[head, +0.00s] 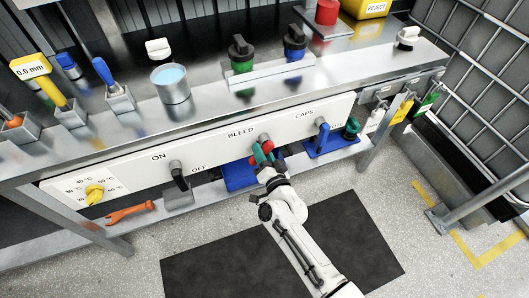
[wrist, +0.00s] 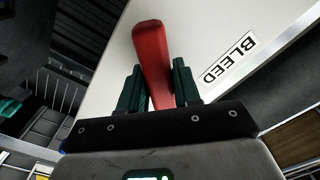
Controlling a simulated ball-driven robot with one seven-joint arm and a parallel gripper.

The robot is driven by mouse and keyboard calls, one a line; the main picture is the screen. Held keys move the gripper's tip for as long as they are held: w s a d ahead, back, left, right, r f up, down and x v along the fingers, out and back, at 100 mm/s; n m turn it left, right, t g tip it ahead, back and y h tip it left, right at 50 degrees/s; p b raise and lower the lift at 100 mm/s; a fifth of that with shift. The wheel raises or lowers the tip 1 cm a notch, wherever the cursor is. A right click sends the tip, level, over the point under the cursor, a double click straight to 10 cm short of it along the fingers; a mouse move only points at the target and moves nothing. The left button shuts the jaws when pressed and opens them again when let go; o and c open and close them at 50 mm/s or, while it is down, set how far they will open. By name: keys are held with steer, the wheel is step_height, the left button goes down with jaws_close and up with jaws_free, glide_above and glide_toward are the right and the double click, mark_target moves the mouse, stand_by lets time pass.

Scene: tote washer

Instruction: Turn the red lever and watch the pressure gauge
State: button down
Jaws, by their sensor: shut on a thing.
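The red lever (head: 265,139) is on the white front panel below the BLEED label (head: 240,133). My gripper (head: 262,154) reaches it from the floor side and covers part of it. In the wrist view the red lever (wrist: 150,45) passes between the two green fingers of my gripper (wrist: 158,82), which are shut on it. Its rounded end sticks out beyond the fingertips. I cannot make out a pressure gauge in either view.
On the same panel are a black ON/OFF lever (head: 179,175), a yellow temperature knob (head: 94,191) and a blue CAPS lever (head: 322,134). An orange wrench (head: 130,212) lies on the lower shelf. A metal cup (head: 171,84) stands on the counter. A dark mat (head: 205,275) covers the floor.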

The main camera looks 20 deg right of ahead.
steer(key=m, duration=0.3)
steer(key=r+m, duration=0.1)
steer(key=m, duration=0.1)
steer(key=shift+a, duration=0.4)
steer(key=shift+r+m, duration=0.25)
steer(key=shift+m, duration=0.75)
steer(key=shift+r+m, duration=0.2)
steer(key=shift+m, duration=0.8)
steer(key=c, duration=0.9)
jaws_free()
steer(key=shift+r, duration=0.1)
steer(key=shift+s, duration=0.15)
steer(key=s+p, duration=0.1)
steer(key=s, duration=0.9)
steer(key=shift+s, duration=0.3)
